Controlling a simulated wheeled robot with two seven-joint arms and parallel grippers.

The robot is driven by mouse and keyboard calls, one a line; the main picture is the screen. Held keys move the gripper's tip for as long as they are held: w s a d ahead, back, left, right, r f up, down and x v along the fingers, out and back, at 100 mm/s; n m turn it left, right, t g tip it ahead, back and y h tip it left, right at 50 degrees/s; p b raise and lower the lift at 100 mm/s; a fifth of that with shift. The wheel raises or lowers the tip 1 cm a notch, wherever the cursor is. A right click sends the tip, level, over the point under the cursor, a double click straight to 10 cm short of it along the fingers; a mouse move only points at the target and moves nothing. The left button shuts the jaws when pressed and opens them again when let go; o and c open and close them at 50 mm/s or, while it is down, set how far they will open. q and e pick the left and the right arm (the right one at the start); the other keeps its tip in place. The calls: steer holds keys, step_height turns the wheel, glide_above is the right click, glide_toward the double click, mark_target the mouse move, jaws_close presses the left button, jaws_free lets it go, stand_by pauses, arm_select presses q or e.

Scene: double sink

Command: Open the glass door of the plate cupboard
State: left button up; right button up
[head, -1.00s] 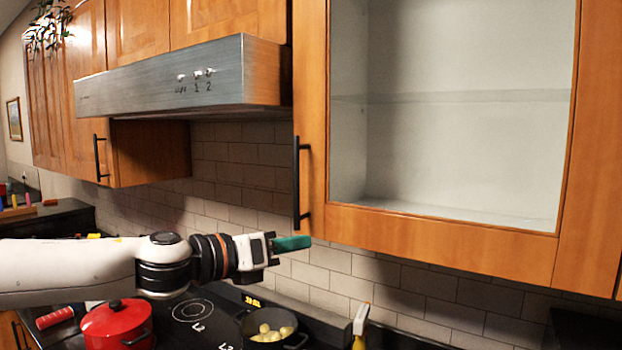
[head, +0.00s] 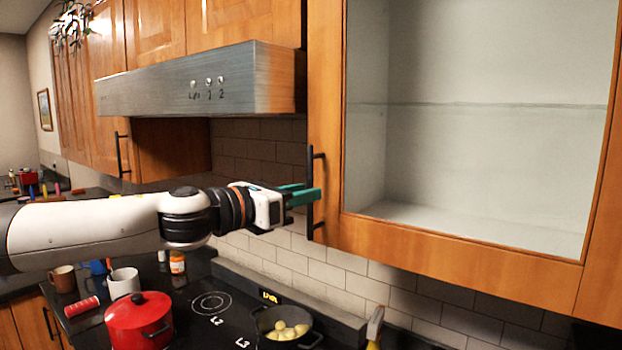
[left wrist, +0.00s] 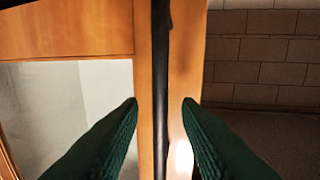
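The plate cupboard's glass door (head: 465,249) has an orange wood frame and is closed; empty shelves show through its pane. Its black vertical bar handle (head: 311,225) is on the door's left edge. My left gripper (head: 305,192) is at the handle, with its green fingers open. In the left wrist view the handle (left wrist: 161,90) runs upright between the two fingertips (left wrist: 160,103), with a gap on each side. My right gripper is in neither view now.
A steel range hood (head: 200,85) hangs left of the cupboard, above my left arm. Below are a red pot (head: 139,322) and a pan of potatoes (head: 287,331) on the black hob. A white mug (head: 123,282) stands behind the pot. Air in front of the door is clear.

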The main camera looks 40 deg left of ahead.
arm_select(q)
steer(key=shift+w+p, duration=0.45)
steer(key=shift+w, duration=0.85)
steer(key=shift+d, duration=0.1)
jaws_close()
